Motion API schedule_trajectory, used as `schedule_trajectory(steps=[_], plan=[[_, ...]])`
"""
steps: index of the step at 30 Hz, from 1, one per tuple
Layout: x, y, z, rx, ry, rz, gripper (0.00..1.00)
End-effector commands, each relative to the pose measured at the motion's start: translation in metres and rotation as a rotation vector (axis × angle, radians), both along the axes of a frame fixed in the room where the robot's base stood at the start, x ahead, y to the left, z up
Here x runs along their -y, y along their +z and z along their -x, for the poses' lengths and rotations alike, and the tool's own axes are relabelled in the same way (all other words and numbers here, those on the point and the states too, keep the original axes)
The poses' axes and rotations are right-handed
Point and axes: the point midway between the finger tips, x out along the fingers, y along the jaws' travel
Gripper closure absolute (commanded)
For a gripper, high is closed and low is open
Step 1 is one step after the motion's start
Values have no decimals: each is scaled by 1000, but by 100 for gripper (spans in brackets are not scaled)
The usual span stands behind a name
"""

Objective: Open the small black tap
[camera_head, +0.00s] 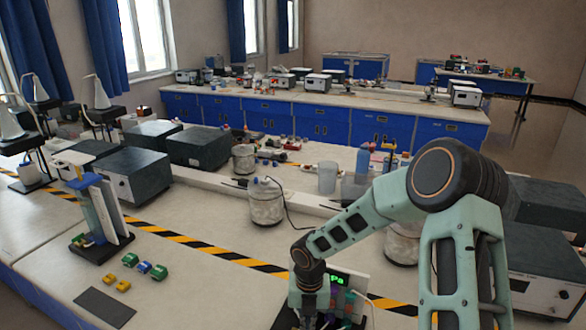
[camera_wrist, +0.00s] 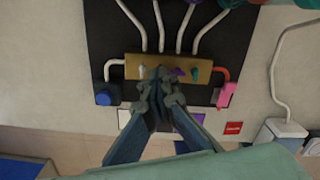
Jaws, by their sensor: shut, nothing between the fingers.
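The brass-coloured manifold block (camera_wrist: 200,66) sits on a black board (camera_wrist: 110,40) in the wrist view. Small coloured taps stand along it: a pale one (camera_wrist: 142,70), a purple one (camera_wrist: 178,72) and a teal one (camera_wrist: 194,73). I cannot make out a small black tap; my fingers may hide it. My gripper (camera_wrist: 160,76) is shut, with its tips over the front of the block, between the pale and purple taps. Whether they touch anything is unclear.
White tubes run from the block to the board's far side. A blue knob (camera_wrist: 104,97) and a pink part (camera_wrist: 226,95) flank it. In the head view, a green display (camera_head: 338,281) stands behind my gripper, and a wrapped flask (camera_head: 266,203) stands farther back.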

Motion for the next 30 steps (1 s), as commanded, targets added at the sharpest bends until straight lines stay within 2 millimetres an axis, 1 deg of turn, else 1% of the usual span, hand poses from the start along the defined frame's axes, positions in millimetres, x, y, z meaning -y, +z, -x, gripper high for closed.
schedule_trajectory(steps=[1,6,9,17,20,30], plan=[[-1,7,1,-3,64,-2,100],[0,3,0,-1,234,-2,100],[0,1,0,1,267,-1,100],[0,0,0,1,270,0,100],[0,0,0,0,324,-1,100],[0,0,0,0,740,0,100]])
